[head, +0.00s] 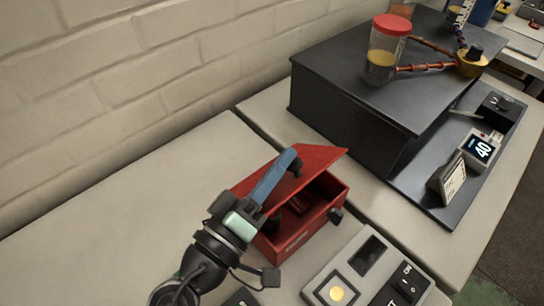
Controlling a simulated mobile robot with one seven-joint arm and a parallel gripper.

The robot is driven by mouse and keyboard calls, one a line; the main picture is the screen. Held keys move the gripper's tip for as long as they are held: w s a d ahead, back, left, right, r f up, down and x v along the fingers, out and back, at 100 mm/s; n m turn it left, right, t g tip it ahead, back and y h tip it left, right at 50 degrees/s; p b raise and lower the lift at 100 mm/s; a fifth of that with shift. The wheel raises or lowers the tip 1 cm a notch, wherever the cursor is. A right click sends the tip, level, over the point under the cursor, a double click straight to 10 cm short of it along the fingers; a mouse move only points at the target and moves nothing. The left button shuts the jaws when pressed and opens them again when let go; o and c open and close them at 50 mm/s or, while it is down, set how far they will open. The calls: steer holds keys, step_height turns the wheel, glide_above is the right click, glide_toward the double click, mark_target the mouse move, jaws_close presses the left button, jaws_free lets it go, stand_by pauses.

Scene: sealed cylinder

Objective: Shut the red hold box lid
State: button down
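The red hold box (290,238) sits on the pale bench in the lower middle of the head view. Its red lid (318,158) is raised at a slant, leaving the front and right side open. A dark interior with a small dark red item (299,203) shows beneath it; the rest of the inside is hidden. My gripper (288,168) reaches over the box from the lower left, with a blue part lying across the lid. It looks close to the lid, but I cannot tell whether it touches. Its finger opening is not clear.
A control panel (348,282) with a yellow button and switches lies right of the box. A dark raised platform (350,85) stands behind, carrying a red-capped jar (385,50). A display reading 40 (481,149) is at right. The bench is clear at left.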

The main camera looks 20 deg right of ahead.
steer(key=shift+s+d+f+b, duration=0.25)
steer(key=shift+s+f+b, duration=0.15)
steer(key=shift+s+f, duration=0.1)
steer(key=shift+r, duration=0.1)
stand_by(0.3)
